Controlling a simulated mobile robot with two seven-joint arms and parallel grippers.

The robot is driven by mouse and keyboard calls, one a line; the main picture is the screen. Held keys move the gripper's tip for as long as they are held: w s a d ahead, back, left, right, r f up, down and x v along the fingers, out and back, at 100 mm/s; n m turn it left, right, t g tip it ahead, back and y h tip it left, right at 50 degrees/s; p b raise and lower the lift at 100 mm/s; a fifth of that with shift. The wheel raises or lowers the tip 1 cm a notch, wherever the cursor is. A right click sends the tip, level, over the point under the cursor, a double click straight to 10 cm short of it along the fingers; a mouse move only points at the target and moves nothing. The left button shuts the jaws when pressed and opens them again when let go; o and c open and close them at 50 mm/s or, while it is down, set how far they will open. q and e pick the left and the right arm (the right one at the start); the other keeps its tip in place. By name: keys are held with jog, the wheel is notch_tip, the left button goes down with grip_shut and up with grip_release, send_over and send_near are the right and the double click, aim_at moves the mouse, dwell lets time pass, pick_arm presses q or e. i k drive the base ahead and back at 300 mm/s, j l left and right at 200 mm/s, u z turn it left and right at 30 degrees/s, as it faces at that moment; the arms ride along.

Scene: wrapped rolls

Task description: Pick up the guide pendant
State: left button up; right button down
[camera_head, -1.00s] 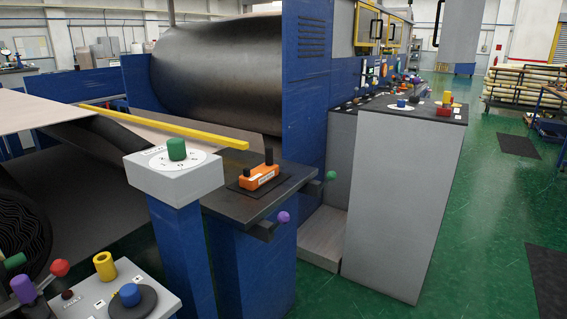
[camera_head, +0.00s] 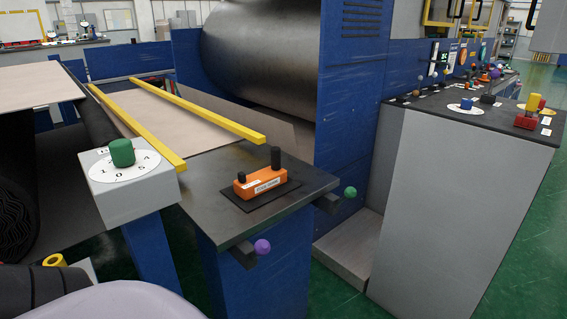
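The guide pendant appears to be the orange box (camera_head: 260,183) with a white label and two black knobs, one short and one tall. It lies on a thin black pad on the dark top of a blue stand (camera_head: 215,212), near the middle of the head view. Nothing touches it. At the bottom left, a dark and pale rounded part of my own arm (camera_head: 120,302) comes into view, below and left of the stand. Neither of my grippers' fingers shows.
A grey box with a green dial knob (camera_head: 122,152) stands left of the stand. Purple (camera_head: 262,246) and green (camera_head: 350,192) ball knobs stick out from the stand's near and right sides. A grey console (camera_head: 455,205) stands at the right. Yellow bars (camera_head: 195,108) run behind. Green floor lies at far right.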

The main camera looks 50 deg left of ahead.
aim_at(260, 182)
jog(key=i+l+u, duration=0.1)
jog(key=i+u, duration=0.25)
jog(key=i, duration=0.15)
jog(key=i+l+u, duration=0.3)
jog(key=i, duration=0.15)
jog(key=i+u, duration=0.15)
jog(key=u, duration=0.25)
jog(key=i+u, duration=0.2)
jog(key=u, duration=0.15)
jog(key=i+l+u, duration=0.15)
jog(key=u, duration=0.25)
